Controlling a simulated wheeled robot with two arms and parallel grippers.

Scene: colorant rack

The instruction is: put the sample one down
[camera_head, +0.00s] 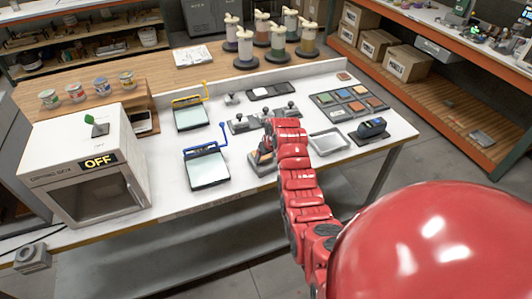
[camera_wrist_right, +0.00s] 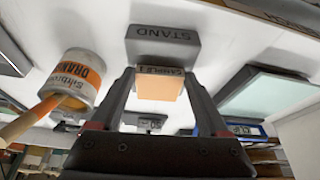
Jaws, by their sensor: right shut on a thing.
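The sample one (camera_wrist_right: 160,88), an orange block with a dark label edge, sits between the two fingers of my right gripper (camera_wrist_right: 160,80) in the right wrist view. The gripper is shut on it. A grey block marked STAND (camera_wrist_right: 163,45) is right beside the sample's labelled edge; I cannot tell if they touch. In the head view my right gripper (camera_head: 263,156) is low over the white worktable (camera_head: 235,185), and my red arm and gripper mostly hide the sample. My left gripper is not in view.
An orange-labelled can (camera_wrist_right: 75,82) with a wooden handle is close to the gripper. A blue-framed glass panel (camera_head: 207,170) lies left of it, a yellow-framed one (camera_head: 191,116) behind. A tray (camera_head: 328,141) and colour palette (camera_head: 350,103) lie right. A white oven (camera_head: 85,170) stands left.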

